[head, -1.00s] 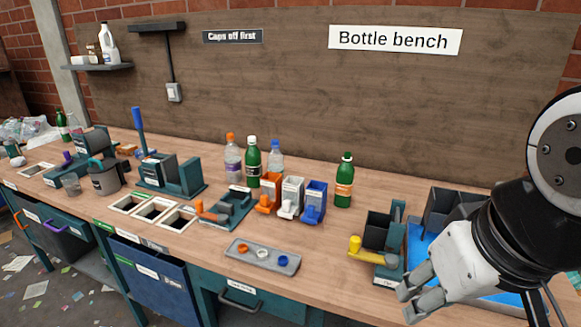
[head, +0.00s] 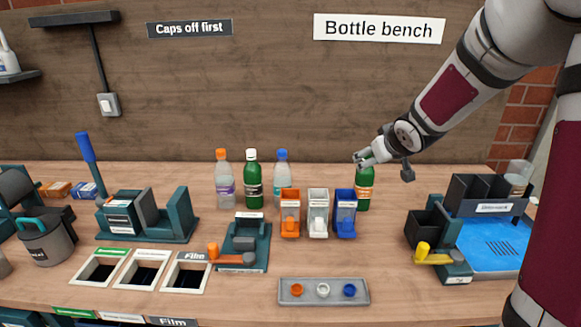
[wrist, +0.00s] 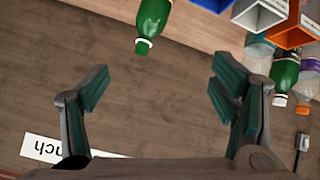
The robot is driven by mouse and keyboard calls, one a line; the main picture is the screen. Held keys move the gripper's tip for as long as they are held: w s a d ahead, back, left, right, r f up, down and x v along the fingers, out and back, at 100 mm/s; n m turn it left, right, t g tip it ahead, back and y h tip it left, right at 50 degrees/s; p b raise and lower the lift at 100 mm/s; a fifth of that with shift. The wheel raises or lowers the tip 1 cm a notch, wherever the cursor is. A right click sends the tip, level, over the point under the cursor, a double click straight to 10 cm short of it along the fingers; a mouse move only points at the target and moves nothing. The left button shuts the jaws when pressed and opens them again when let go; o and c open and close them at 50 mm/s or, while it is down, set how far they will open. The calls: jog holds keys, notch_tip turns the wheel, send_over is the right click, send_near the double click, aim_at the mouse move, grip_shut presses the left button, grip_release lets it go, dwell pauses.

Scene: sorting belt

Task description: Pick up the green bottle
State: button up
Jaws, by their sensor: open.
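Two green bottles stand upright on the bench. One (head: 364,190), with an orange-and-pale label, is right of the blue dispenser; its top is hidden by my gripper (head: 361,157) in the head view. In the wrist view this bottle (wrist: 154,18) shows a green cap with a pale ring, beyond my fingertips and not between them. The other green bottle (head: 253,183) has a white cap and stands between two clear bottles; it also shows in the wrist view (wrist: 287,70). My gripper (wrist: 160,88) is open and empty, fingers spread wide.
Orange (head: 290,213), white (head: 318,213) and blue (head: 344,214) dispensers stand in front of the bottles. A grey cap tray (head: 324,299) lies nearer. A blue tray (head: 490,262) with dark bins is at right. The wall (head: 300,90) is close behind.

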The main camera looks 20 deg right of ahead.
aim_at(368, 194)
jog(key=w+d+f+t+y, duration=0.1)
jog(key=w+d+f, duration=0.1)
jog(key=f, duration=0.1)
jog(key=w+d+f+t+y, duration=0.1)
jog(key=w+d+f, duration=0.1)
jog(key=f, duration=0.2)
jog(key=w+d+f+t+y, duration=0.1)
jog(key=w+d+f+y, duration=0.1)
jog(key=d+f, duration=0.1)
jog(key=shift+w+f, duration=0.35)
jog(key=shift+f, duration=0.05)
jog(key=shift+d+f+t, duration=0.15)
jog(key=shift+f+t, duration=0.1)
jog(key=shift+t, duration=0.05)
notch_tip(368, 194, down, 7)
jog(key=shift+f+b, duration=0.2)
jog(key=shift+b, duration=0.3)
jog(key=shift+x, duration=0.95)
jog(key=shift+b+x, duration=0.3)
jog(key=shift+x, duration=2.65)
jog(key=shift+s+f, duration=0.1)
jog(key=shift+f, duration=0.05)
jog(key=c, duration=1.3)
